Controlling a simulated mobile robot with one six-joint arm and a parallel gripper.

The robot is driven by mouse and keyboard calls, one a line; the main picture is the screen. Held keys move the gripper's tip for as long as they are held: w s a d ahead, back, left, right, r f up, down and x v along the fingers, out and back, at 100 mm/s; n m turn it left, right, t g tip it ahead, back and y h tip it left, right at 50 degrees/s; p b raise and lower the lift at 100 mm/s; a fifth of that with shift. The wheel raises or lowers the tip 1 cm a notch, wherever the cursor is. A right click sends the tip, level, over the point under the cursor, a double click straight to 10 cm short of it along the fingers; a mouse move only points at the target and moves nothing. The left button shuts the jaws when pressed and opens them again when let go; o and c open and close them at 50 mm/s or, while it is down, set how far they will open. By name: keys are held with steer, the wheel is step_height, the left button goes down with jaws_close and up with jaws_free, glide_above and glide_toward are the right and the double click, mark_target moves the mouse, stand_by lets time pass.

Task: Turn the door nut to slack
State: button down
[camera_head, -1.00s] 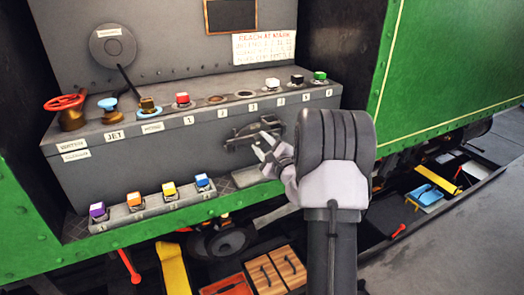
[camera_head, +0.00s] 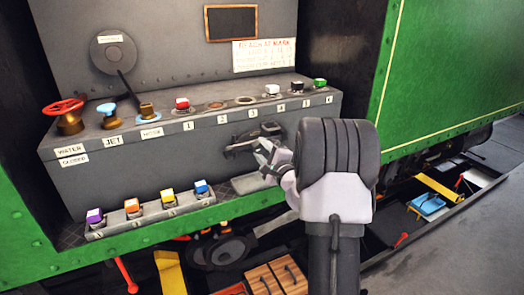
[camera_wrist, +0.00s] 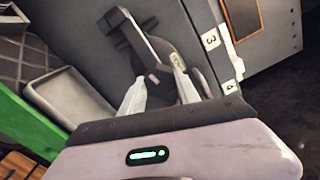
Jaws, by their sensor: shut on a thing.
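The dark door fitting (camera_head: 245,143) is on the front face of the grey box in the head view, with a flat bar and a blocky end. In the wrist view the bar (camera_wrist: 140,35) sticks out over a round dark plate. My gripper (camera_head: 262,153) is at the right of this fitting. In the wrist view my gripper (camera_wrist: 160,90) has its two pale fingers on either side of a small grey piece, which I take as the door nut (camera_wrist: 159,75). It is shut on that piece. The fingers hide part of the nut, and its angle is unclear.
Above, the box top carries a red valve wheel (camera_head: 64,107), a blue handle (camera_head: 107,110) and several coloured blocks. A lower tray (camera_head: 150,217) holds more coloured blocks. The green side panel (camera_head: 440,80) stands at the right. Tools lie in a trough below.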

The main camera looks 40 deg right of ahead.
steer(key=c, duration=0.9)
jaws_free()
steer(key=p+v, duration=0.2)
steer(key=v, duration=1.5)
steer(key=shift+s, duration=0.25)
